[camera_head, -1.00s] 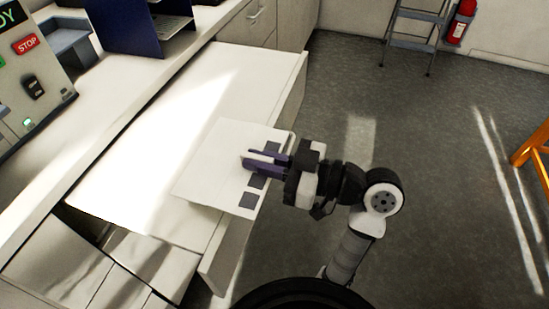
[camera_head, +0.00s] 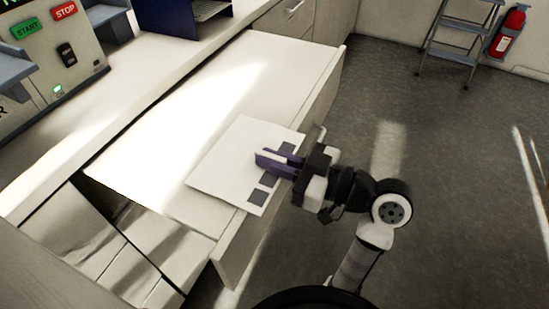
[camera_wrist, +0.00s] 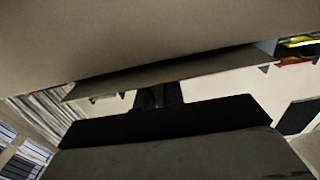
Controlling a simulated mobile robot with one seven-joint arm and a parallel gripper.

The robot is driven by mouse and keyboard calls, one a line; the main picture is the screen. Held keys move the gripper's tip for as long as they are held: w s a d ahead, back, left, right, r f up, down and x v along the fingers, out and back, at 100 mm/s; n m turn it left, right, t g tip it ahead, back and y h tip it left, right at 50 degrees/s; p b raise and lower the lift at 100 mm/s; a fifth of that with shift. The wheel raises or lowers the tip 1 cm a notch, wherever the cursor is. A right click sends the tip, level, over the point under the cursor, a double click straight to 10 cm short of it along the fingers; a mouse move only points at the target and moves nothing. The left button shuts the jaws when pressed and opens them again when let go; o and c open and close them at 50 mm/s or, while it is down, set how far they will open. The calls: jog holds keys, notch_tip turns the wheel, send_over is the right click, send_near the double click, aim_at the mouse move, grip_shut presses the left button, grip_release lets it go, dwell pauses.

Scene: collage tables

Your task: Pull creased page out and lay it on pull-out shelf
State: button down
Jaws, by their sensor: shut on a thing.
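The page (camera_head: 225,165) is a white sheet with several dark grey squares along its right edge. My gripper (camera_head: 273,162) is shut on that right edge, with its purple fingers across the sheet. The page is over the front part of the white pull-out shelf (camera_head: 262,80). I cannot tell whether it touches the shelf, and no crease is clear. In the wrist view a pale surface (camera_wrist: 150,35) fills the top, and a dark part of my gripper shows low in the middle.
A machine with START and STOP buttons (camera_head: 60,45) and a dark blue stand (camera_head: 185,15) are on the counter at the back left. Below the shelf's left end is an open gap with pale panels (camera_head: 95,250). A stepladder (camera_head: 455,45) and fire extinguisher (camera_head: 508,32) stand far right. The grey floor between is clear.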

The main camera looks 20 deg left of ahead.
jog(key=c, duration=1.4)
grip_release()
jog(key=shift+c, duration=0.2)
jog(key=d+b, duration=0.3)
jog(key=d, duration=1.1)
jog(key=shift+s, duration=0.25)
jog(key=shift+a, duration=0.1)
